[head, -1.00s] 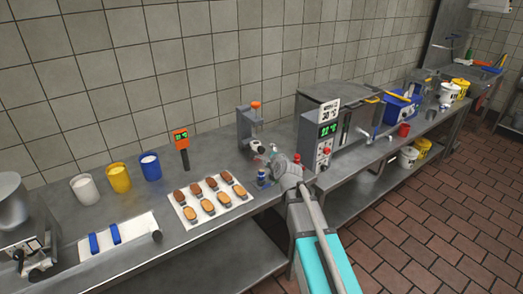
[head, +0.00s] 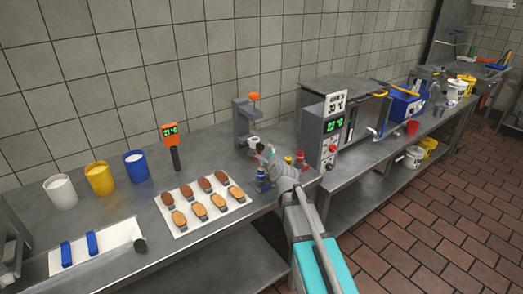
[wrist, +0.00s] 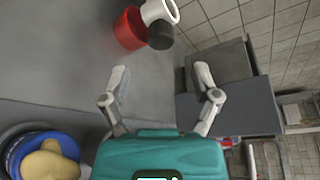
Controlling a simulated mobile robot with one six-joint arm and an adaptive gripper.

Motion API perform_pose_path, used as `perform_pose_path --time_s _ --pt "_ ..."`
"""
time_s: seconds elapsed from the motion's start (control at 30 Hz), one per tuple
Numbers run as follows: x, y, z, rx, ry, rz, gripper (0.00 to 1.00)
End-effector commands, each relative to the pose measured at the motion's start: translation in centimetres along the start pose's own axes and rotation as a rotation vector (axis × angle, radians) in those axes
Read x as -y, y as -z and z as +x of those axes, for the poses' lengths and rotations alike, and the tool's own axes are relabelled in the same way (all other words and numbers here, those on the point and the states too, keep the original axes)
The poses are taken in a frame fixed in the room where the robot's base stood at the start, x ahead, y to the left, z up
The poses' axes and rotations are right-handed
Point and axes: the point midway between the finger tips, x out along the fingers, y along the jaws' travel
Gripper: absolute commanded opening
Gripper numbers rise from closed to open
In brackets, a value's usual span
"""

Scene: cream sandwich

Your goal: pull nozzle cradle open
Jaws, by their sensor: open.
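A grey upright stand with an orange knob (head: 243,122) stands on the counter near the wall. A small white ring-like part (head: 254,141) sits low on its front; I cannot tell for certain that this is the nozzle cradle. My gripper (head: 268,154) is just in front of the stand, above the counter's front part, and its fingers are small there. In the wrist view my gripper (wrist: 161,78) has its fingers spread with nothing between them. Beyond the fingertips are a red cup-like piece (wrist: 130,30), a white ring (wrist: 160,11) and a dark round piece (wrist: 161,36).
A blue bottle (head: 262,181) and a red bottle (head: 300,160) stand close to my gripper. A tray of biscuits (head: 175,234) lies to the left. A machine with a green display (head: 325,142) stands close on the right. A blue-rimmed round container (wrist: 12,155) shows in the wrist view.

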Motion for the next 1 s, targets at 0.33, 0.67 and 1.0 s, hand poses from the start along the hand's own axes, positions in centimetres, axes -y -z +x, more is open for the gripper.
perform_pose_path --time_s 0.33,0.67,1.0 --pt "0.1 0.1 0.1 -0.001 0.0 0.0 0.79" --pt "0.1 0.1 2.7 -0.001 0.001 0.0 0.79" --pt "0.1 0.2 6.5 -0.002 0.001 0.0 0.79"
